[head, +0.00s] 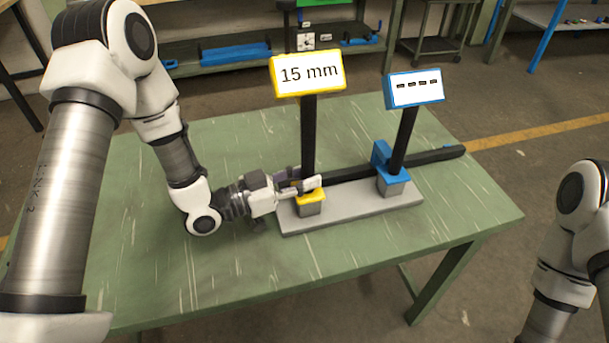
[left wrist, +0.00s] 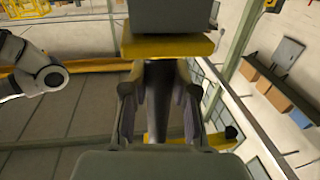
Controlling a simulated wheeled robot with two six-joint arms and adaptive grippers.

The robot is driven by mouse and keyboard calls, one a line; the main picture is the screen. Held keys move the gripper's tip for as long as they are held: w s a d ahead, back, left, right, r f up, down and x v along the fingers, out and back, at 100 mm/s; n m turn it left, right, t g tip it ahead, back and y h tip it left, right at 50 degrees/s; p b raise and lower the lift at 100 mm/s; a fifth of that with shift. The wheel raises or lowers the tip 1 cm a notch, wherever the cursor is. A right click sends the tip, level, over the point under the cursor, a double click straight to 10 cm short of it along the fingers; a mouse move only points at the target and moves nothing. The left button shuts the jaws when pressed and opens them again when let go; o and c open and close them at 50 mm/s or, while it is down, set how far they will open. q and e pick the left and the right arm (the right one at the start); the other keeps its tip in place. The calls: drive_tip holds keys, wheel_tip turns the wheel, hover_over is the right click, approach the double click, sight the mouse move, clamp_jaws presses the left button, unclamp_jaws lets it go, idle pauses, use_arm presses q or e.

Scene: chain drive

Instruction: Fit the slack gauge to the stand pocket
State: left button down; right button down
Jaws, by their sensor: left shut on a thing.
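The slack gauge, seemingly the dark post with the yellow-framed "15 mm" display (head: 307,74), stands upright in the head view. Its lower end is at the yellow collar (head: 311,196) on the grey stand (head: 350,208). My left gripper (head: 305,185) is shut on the gauge low on its post, just above the collar. The left wrist view shows the dark post (left wrist: 158,95) between the fingers, with a yellow plate (left wrist: 165,46) beyond. Whether the post's foot is fully in the pocket is hidden by the fingers. My right gripper is out of view.
A second post with a blue-framed display (head: 415,89) showing dashes stands in a blue collar (head: 392,178) on the stand's right. A dark bar (head: 435,158) runs behind the stand. The green table (head: 230,285) is clear in front. A shelf bench stands behind.

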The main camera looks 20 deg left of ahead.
use_arm(q)
drive_tip(key=shift+f, duration=0.1)
drive_tip(key=c, duration=0.8)
unclamp_jaws()
drive_tip(key=shift+s+f, duration=0.1)
drive_tip(key=v, duration=1.2)
drive_tip(key=shift+d, duration=0.1)
